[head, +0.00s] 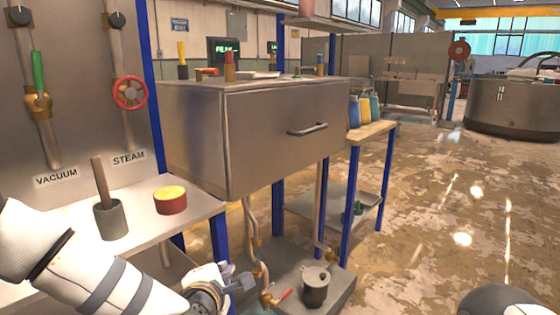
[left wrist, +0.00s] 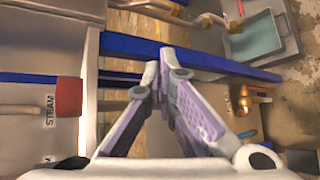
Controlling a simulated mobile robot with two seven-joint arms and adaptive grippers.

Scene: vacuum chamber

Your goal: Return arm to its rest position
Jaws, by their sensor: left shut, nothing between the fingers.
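My left arm comes in from the lower left of the head view. Its gripper (head: 238,280) is low, just right of the side bench's blue leg and below the metal chamber box (head: 285,130). In the left wrist view the two fingers (left wrist: 165,75) come together at their tips, with nothing visible between them. The gripper is shut and empty, apart from the bench things. The chamber box has a closed front with a bar handle (head: 307,129). My right gripper does not show.
A side bench (head: 140,235) holds a grey cup with a rod (head: 110,218) and a red tin with yellow top (head: 171,200).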

